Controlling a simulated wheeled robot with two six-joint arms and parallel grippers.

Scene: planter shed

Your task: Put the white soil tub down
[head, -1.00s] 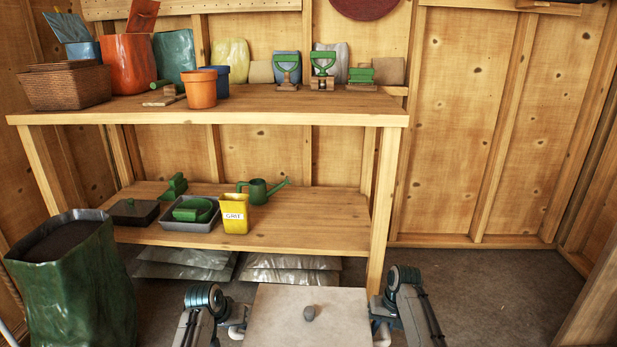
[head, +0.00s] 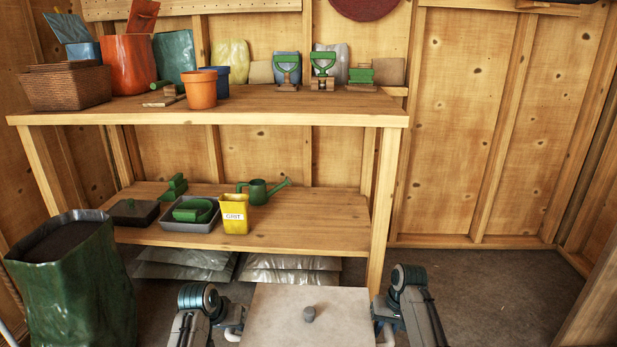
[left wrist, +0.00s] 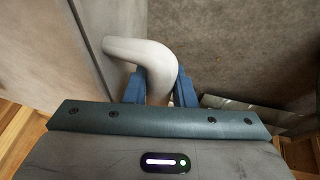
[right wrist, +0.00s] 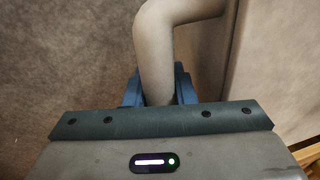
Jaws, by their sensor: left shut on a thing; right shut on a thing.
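The white soil tub (head: 275,322) is at the bottom middle of the head view, its pale flat lid and small grey knob (head: 309,313) showing. It looks level. Its underside is out of frame, so I cannot tell whether it touches anything below. My left gripper (left wrist: 160,88) is shut on the tub's curved white left handle (left wrist: 140,50) in the left wrist view. My right gripper (right wrist: 157,90) is shut on the right handle (right wrist: 160,45) in the right wrist view. The tub's side wall (right wrist: 270,70) stands beside that handle.
A wooden bench (head: 310,235) stands just beyond the tub, with a yellow grit pot (head: 234,222), grey tray (head: 173,222) and green watering can (head: 259,192) on its lower shelf. The shelf's right part is bare. A green soil sack (head: 75,290) stands left. Floor (head: 470,295) at right is clear.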

